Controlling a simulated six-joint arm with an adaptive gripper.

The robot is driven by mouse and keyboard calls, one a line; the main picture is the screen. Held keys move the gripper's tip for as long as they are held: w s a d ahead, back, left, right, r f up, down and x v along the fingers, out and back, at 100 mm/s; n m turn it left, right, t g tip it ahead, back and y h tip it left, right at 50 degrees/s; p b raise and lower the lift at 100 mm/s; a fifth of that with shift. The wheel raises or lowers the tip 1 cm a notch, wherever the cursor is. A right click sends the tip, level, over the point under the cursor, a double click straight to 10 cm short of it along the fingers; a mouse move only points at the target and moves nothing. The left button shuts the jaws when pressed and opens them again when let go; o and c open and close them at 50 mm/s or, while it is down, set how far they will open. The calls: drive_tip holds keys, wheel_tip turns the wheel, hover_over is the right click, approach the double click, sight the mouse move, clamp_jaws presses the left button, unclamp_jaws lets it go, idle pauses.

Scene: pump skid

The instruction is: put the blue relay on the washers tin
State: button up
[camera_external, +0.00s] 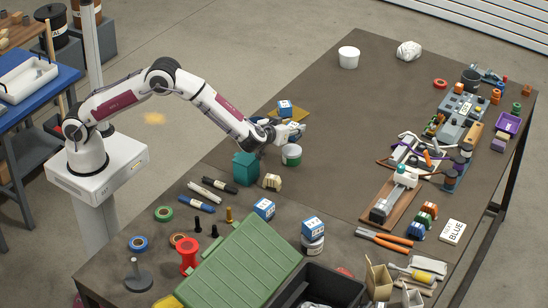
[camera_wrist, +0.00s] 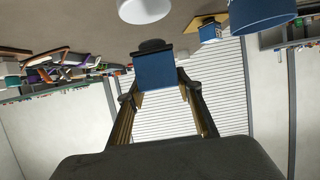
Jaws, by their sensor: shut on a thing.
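My gripper (camera_external: 296,131) is above the middle of the table, and its fingers (camera_wrist: 158,95) are shut on a blue relay. In the wrist view the held blue relay (camera_wrist: 157,72) sits between the fingertips; in the external view the gripper largely hides it. A white tin with a green band (camera_external: 291,154) stands just below the gripper in the picture. A blue round tin (camera_wrist: 265,12) shows close by in the wrist view. A further tin (camera_external: 312,244) at the front carries a blue-and-white box (camera_external: 312,227). I cannot read which tin is for washers.
A blue-and-white box (camera_external: 285,107) is on a yellow pad (camera_external: 299,115) behind the gripper. A teal block (camera_external: 245,167) and a beige part (camera_external: 272,182) stand nearby. Another blue-and-white box (camera_external: 264,208) is nearer the front. The table centre right of the gripper is clear.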

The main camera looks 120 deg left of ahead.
drive_tip(key=shift+f, duration=1.8)
drive_tip(key=shift+f, duration=0.2)
drive_tip(key=o, duration=1.2)
drive_tip(key=shift+r, duration=0.2)
drive_tip(key=v, duration=1.2)
